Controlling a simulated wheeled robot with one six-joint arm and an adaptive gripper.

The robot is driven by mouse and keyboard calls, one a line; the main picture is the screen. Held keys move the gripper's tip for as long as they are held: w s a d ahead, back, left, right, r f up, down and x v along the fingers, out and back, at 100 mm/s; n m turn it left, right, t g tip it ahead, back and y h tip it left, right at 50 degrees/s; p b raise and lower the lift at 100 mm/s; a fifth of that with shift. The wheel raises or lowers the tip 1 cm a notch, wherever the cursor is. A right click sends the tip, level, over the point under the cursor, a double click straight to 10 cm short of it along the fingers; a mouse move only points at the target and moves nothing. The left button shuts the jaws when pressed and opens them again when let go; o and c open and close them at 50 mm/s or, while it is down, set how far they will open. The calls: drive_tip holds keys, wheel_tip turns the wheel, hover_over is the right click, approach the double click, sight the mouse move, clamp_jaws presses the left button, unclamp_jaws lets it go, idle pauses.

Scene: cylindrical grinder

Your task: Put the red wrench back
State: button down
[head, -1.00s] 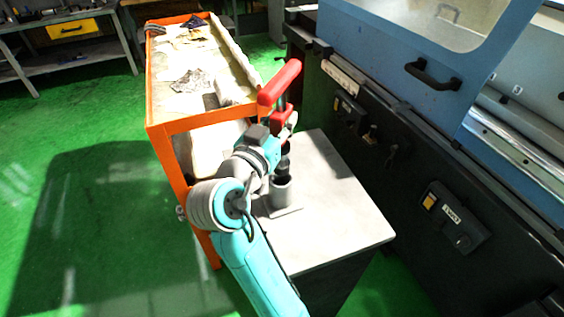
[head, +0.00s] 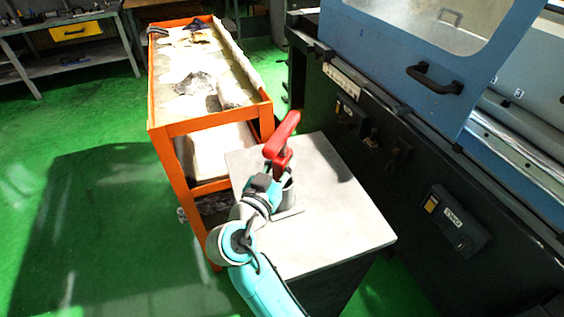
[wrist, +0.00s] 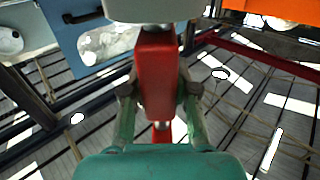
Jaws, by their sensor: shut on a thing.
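The red wrench (head: 282,137) has a thick red crossbar handle on top and stands roughly upright over the grey table, its handle slanting. My gripper (head: 276,172) is shut on the red part below the handle. In the wrist view the red wrench (wrist: 156,75) sits between the two fingers of my gripper (wrist: 158,92). A grey cylindrical holder (head: 289,195) stands on the table directly below, partly behind my gripper. The wrench's lower shaft is hidden there; it seems to be down in the holder, but I cannot tell how deep.
An orange cart (head: 160,95) with stained sheets and rags stands behind left. The blue and black grinding machine (head: 420,150) rises close on the right, with a door handle (head: 434,79). Green floor lies open at left.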

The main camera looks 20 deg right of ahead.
drive_tip(key=c, duration=0.9)
unclamp_jaws()
drive_tip(key=shift+f, duration=0.15)
drive_tip(key=shift+s+a, duration=0.2)
drive_tip(key=shift+a, duration=0.05)
drive_tip(key=v, duration=1.1)
drive_tip(key=shift+s+a, duration=0.1)
drive_tip(key=shift+s, duration=0.05)
drive_tip(key=shift+a, duration=0.1)
